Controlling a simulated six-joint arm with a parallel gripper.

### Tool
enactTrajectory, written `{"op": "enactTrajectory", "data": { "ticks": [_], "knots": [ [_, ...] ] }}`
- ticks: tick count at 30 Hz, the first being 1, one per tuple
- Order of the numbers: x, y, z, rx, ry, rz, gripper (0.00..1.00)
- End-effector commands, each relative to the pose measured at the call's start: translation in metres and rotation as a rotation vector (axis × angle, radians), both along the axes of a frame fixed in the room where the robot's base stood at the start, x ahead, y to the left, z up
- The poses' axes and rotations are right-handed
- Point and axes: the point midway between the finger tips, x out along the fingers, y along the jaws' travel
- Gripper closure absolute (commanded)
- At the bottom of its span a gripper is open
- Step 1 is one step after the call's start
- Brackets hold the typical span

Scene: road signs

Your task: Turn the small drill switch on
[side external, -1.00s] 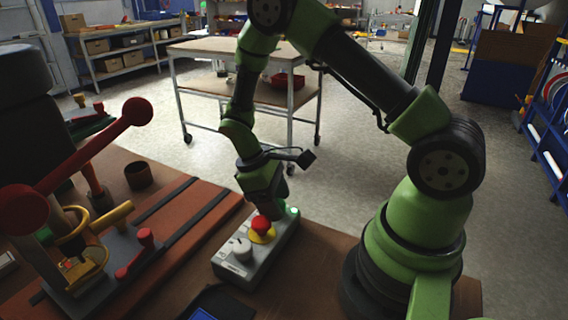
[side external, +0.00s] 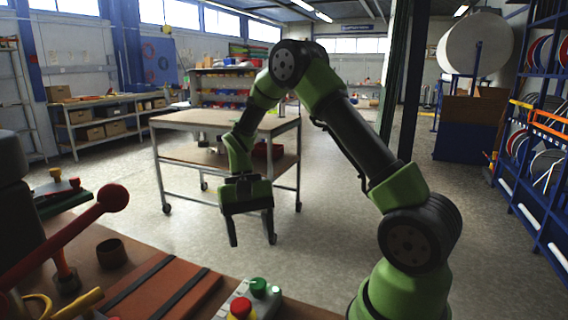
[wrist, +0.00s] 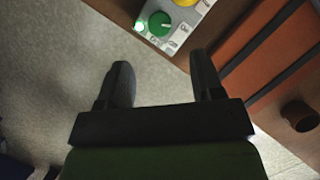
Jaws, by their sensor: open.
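The grey control box (side external: 229,295) sits at the bench's edge, cut off by the bottom of the side view.
On the bench are a brown board with dark strips (side external: 165,288), a small dark cup (side external: 111,252) and a red-knobbed lever (side external: 112,197) at left. A wheeled table (side external: 220,120) stands behind.

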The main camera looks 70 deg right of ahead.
Motion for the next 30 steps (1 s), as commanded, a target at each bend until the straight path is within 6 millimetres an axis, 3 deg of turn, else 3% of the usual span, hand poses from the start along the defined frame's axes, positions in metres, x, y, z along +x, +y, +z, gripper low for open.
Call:
{"op": "enactTrajectory", "data": {
  "ticks": [3,15,30],
  "knots": [
    [0.002,0.003,0.024,-0.015,-0.044,0.019,0.39],
    [-0.012,0.032,0.089,-0.081,-0.266,0.105,0.39],
    [-0.052,0.067,0.147,-0.138,-0.549,0.202,0.39]
  ]
}}
